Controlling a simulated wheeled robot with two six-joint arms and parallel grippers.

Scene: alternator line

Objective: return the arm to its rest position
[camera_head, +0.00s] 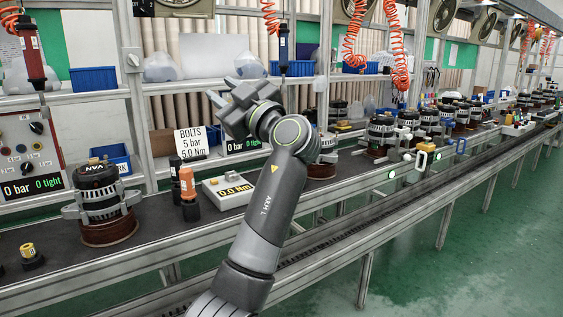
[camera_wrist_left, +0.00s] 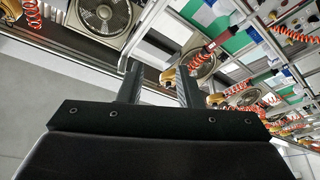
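My left arm (camera_head: 263,207), marked ARM L, rises from the bottom middle of the head view, bent at a dark joint. My left gripper (camera_head: 222,89) is at its upper end, raised above the bench, in front of the shelves. In the left wrist view the two dark fingers of the left gripper (camera_wrist_left: 158,74) stand apart with nothing between them. That view looks up at fans and hanging tools. My right gripper is in neither view.
A red tool (camera_head: 33,60) hangs at upper left. Several alternators stand along the line at right. The green floor at right is clear.

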